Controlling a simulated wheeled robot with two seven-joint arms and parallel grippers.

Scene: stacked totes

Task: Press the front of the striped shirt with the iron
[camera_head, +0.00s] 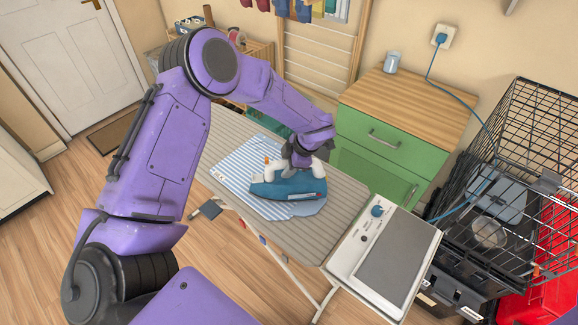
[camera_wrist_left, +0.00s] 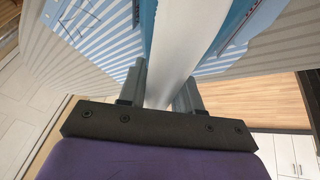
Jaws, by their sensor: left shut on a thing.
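The blue and white striped shirt (camera_head: 235,165) lies spread on the grey ironing board (camera_head: 337,198). The blue iron (camera_head: 290,190) with a white handle sits over the shirt, its blue body toward the front. My left gripper (camera_head: 301,160) comes down from above and is shut on the iron's handle. In the left wrist view the white handle (camera_wrist_left: 182,50) runs between the fingers of the left gripper (camera_wrist_left: 160,88), with striped cloth (camera_wrist_left: 100,30) behind it. The iron hides part of the shirt, and I cannot tell whether its soleplate touches the cloth. My right gripper is not in view.
A white iron station with a grey rest (camera_head: 395,265) is at the board's right end. A green cabinet (camera_head: 385,140) with a wooden top stands behind. A black wire crate (camera_head: 530,150) is at the right, with a blue cord (camera_head: 462,92) near it. Open floor lies in front.

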